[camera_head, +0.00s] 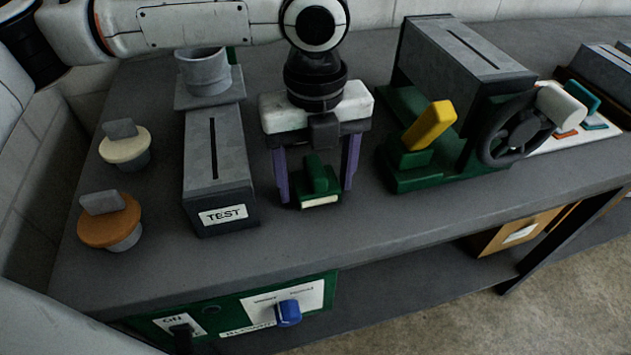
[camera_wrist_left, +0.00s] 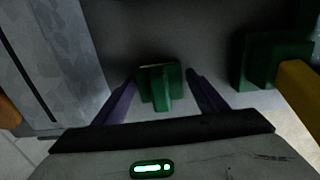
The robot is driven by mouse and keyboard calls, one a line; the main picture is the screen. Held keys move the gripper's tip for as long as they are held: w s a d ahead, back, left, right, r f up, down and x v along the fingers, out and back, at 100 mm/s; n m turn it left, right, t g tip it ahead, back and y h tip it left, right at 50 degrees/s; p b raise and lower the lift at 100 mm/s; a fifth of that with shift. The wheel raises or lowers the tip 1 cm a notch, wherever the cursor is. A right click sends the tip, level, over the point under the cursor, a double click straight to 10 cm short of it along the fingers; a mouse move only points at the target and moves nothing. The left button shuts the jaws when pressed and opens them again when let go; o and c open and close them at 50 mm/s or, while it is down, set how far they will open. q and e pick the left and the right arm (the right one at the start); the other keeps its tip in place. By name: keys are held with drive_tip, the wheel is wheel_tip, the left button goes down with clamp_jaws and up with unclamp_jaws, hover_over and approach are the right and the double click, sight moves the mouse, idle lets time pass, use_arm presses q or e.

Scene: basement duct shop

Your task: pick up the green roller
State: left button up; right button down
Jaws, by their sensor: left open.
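The green roller (camera_head: 318,178) is a small dark green piece with an upright grip and a pale strip on its front edge, standing on the grey bench. My left gripper (camera_head: 316,193) reaches down over it from above. Its two purple fingers are open, one on each side of the roller, with a gap visible on both sides. In the left wrist view the roller (camera_wrist_left: 160,86) sits between the open fingers (camera_wrist_left: 161,75). My right gripper does not show.
The grey TEST box (camera_head: 215,170) stands close on the left. A green-based machine with a yellow lever (camera_head: 430,125) and black handwheel (camera_head: 515,130) stands on the right. Orange (camera_head: 108,220) and cream (camera_head: 125,150) round pieces sit far left. The bench front (camera_head: 300,245) is clear.

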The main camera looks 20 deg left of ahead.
sight(316, 166)
use_arm(q)
drive_tip(key=c, duration=1)
wheel_tip(316, 166, up, 10)
drive_tip(key=shift+p, duration=0.7)
